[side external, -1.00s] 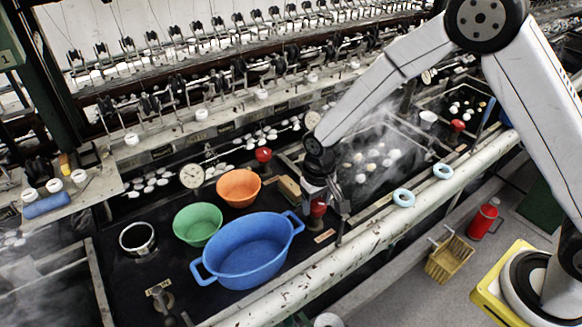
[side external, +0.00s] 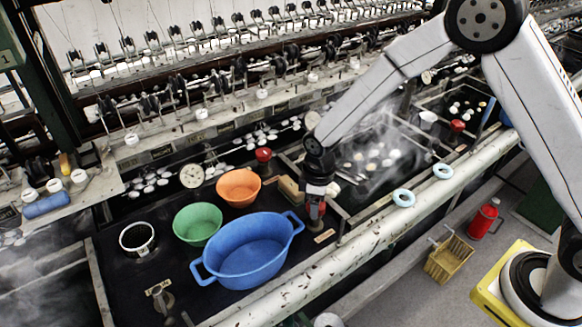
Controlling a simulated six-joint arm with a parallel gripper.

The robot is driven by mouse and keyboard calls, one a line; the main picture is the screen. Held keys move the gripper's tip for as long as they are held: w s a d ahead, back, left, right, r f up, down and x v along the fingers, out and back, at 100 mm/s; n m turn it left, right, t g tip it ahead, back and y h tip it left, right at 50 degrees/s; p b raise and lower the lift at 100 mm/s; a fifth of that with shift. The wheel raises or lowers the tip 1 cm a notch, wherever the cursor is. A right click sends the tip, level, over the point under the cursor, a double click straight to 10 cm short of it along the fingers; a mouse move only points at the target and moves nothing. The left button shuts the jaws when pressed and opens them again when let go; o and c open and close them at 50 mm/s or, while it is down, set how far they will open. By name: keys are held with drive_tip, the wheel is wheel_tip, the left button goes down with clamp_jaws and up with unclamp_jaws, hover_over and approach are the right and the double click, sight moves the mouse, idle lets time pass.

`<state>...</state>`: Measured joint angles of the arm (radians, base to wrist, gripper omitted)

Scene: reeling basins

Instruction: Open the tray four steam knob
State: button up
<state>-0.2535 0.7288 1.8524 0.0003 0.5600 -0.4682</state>
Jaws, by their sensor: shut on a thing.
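My gripper (side external: 315,203) points down and is shut on a red knob (side external: 317,213) at the front of the basin bench, just right of the blue tub. The jaws hide part of the knob. A small plate (side external: 325,236) lies on the bench beside it. I cannot read a tray number there. A second red knob (side external: 264,154) stands behind the orange bowl, and a third red knob (side external: 457,125) stands farther right.
A blue two-handled tub (side external: 250,252) is close left of my gripper. A green bowl (side external: 197,223), orange bowl (side external: 238,187) and brown block (side external: 290,190) stand nearby. Steam rises over the basin to the right. A pale pipe (side external: 370,240) runs along the front.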

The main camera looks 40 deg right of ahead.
idle(0.3)
drive_tip(key=o, duration=1.3)
drive_tip(key=shift+r, duration=0.15)
drive_tip(key=shift+r, duration=3.75)
